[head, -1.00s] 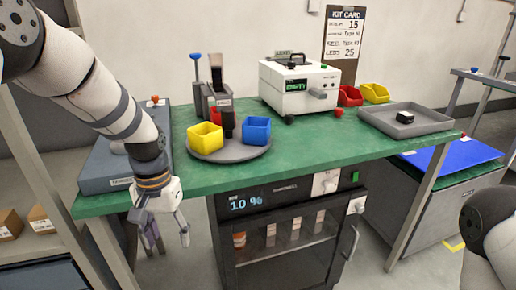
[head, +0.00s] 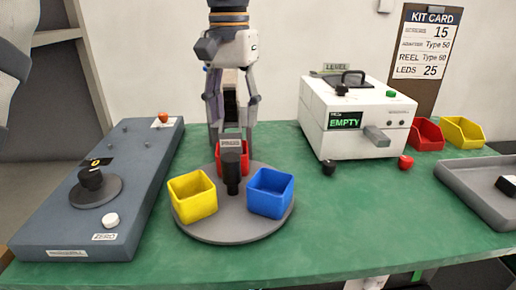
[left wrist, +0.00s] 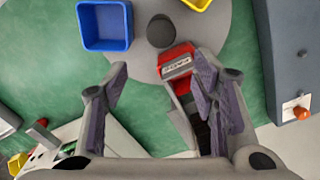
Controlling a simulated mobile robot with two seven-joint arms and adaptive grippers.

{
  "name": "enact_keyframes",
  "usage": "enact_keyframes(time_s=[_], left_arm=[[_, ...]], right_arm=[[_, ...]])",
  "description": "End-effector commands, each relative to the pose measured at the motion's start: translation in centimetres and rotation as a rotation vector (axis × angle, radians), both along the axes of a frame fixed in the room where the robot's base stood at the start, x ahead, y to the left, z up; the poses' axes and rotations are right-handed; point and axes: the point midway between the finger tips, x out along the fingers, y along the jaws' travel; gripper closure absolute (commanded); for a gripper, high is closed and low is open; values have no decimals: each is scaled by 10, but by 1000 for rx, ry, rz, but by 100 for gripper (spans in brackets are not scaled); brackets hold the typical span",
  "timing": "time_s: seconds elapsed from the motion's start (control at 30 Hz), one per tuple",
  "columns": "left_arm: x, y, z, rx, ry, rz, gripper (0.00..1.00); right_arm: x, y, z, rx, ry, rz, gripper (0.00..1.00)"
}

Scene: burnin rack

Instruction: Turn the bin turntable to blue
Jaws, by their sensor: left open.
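The bin turntable is a round grey disc (head: 225,230) on the green bench. It carries a yellow bin (head: 193,197) at front left, a blue bin (head: 270,193) at front right and a red bin (head: 238,158) at the back. A dark upright knob (head: 232,175) stands at its middle; it also shows in the left wrist view (left wrist: 161,31). My left gripper (head: 232,124) points down, open and empty, above the back of the turntable. In the left wrist view the red bin (left wrist: 175,58) lies between the open fingers, nearer the right one. My right gripper is out of view.
A blue-grey panel (head: 75,215) with a dial and buttons lies left of the turntable. A white tester (head: 350,120) reading EMPTY stands at right. Red and yellow bins (head: 460,130) and a grey tray (head: 475,190) are farther right. The green bench between is clear.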

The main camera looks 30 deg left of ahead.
Motion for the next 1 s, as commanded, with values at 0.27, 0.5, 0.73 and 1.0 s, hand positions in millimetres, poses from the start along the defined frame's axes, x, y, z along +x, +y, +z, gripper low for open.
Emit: enact_keyframes(time_s=[0.27,0.5,0.73,1.0], left_arm=[[-3,0,-54,-2,1,0,47],[-2,0,-105,-1,0,1,47],[-2,0,-118,-1,-5,1,47],[-2,0,-118,-1,-4,1,72]], right_arm=[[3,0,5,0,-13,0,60],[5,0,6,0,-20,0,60],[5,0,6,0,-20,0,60],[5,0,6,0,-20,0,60]])
